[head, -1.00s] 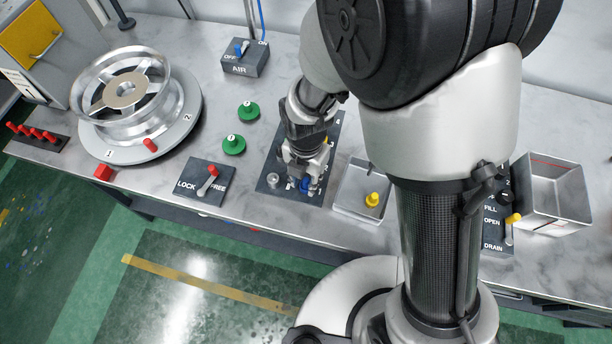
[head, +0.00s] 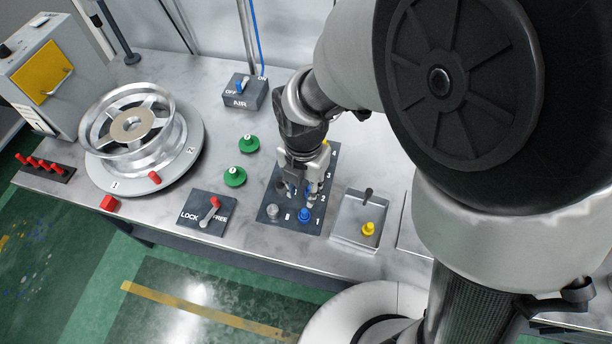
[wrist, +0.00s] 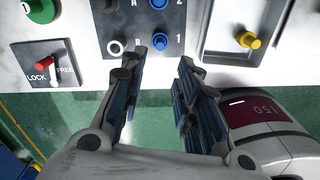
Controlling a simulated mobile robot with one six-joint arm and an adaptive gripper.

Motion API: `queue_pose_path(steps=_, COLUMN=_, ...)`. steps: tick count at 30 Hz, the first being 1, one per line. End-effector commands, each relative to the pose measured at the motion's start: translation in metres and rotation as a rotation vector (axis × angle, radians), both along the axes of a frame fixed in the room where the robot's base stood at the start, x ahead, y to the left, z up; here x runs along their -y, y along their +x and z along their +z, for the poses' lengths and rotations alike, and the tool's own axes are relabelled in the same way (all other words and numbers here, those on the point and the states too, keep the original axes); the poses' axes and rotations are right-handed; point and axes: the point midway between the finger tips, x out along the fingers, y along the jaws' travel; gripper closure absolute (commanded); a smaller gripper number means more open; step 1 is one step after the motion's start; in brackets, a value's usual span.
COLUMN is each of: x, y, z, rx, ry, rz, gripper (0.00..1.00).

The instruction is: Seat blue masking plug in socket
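A blue plug (head: 304,215) stands upright in the front row of the dark socket board (head: 315,232), beside the label 1. It also shows in the wrist view (wrist: 160,41), just beyond my fingertips and not between them. A second blue plug (wrist: 158,4) is behind it, beside the label 2, cut by the top edge of the wrist view.
A metal tray (head: 345,240) at the right holds a yellow plug (head: 368,229) and a black peg (head: 368,193). The LOCK/FREE lever (head: 214,203), two green knobs (head: 235,177) and a wheel (head: 130,125) on a turntable are to the left.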

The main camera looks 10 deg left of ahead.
Motion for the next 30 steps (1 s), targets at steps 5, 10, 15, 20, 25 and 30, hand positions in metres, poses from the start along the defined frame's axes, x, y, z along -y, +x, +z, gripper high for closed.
queue_pose_path(steps=5, x=0.000, y=0.000, z=0.008, rx=0.000, ry=-0.001, rz=0.000, gripper=0.70)
queue_pose_path(steps=10, x=0.004, y=0.001, z=0.014, rx=0.007, ry=0.005, rz=-0.049, gripper=0.70)
queue_pose_path(steps=15, x=0.038, y=0.006, z=0.057, rx=0.056, ry=0.048, rz=-0.438, gripper=0.70)
queue_pose_path(steps=20, x=0.093, y=-0.004, z=0.112, rx=0.111, ry=0.136, rz=-1.061, gripper=0.70)
queue_pose_path(steps=25, x=0.146, y=-0.032, z=0.154, rx=0.141, ry=0.267, rz=-1.733, gripper=0.70)
queue_pose_path(steps=30, x=0.184, y=-0.066, z=0.178, rx=0.136, ry=0.422, rz=-2.312, gripper=0.70)
